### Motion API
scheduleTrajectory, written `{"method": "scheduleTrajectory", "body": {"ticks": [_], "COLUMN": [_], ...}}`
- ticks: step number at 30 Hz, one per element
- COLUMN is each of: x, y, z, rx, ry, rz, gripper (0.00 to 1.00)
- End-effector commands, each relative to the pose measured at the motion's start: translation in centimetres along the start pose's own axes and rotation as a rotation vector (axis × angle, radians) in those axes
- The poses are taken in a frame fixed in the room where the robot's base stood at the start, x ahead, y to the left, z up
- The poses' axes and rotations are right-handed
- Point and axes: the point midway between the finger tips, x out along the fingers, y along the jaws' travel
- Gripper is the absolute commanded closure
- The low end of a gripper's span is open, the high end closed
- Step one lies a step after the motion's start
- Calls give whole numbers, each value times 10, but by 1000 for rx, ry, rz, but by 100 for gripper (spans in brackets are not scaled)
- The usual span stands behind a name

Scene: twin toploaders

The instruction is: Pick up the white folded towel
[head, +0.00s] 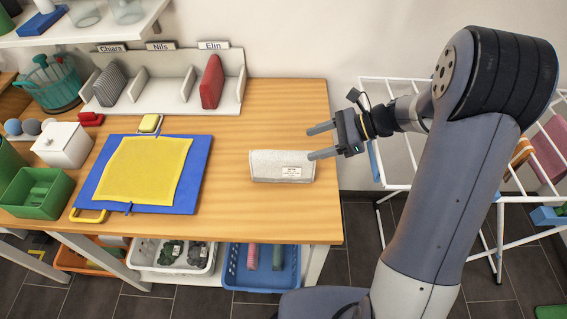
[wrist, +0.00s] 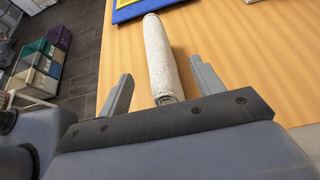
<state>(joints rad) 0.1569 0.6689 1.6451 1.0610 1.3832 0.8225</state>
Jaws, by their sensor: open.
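The white folded towel (head: 281,166) lies flat on the wooden table near its right end, with a small printed label on its front side. My gripper (head: 316,143) is open and empty in the head view, close to the towel's upper right and seemingly above the table. In the wrist view the towel (wrist: 160,56) stretches away from between the two open fingers of my gripper (wrist: 160,88). I cannot tell whether either finger touches it.
A blue board (head: 194,190) with a yellow cloth (head: 143,169) lies left of the towel. A divider rack (head: 150,97) with a grey and a red folded item stands at the back. A white drying rack (head: 391,190) stands right of the table. Bare tabletop (head: 275,110) lies behind the towel.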

Motion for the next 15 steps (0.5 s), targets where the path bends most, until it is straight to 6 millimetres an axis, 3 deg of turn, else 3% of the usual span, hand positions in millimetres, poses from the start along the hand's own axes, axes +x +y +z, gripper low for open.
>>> {"method": "scheduleTrajectory", "body": {"ticks": [15], "x": [61], "y": [9], "z": [2], "rx": [1], "ry": [0], "rz": [4], "gripper": [37]}}
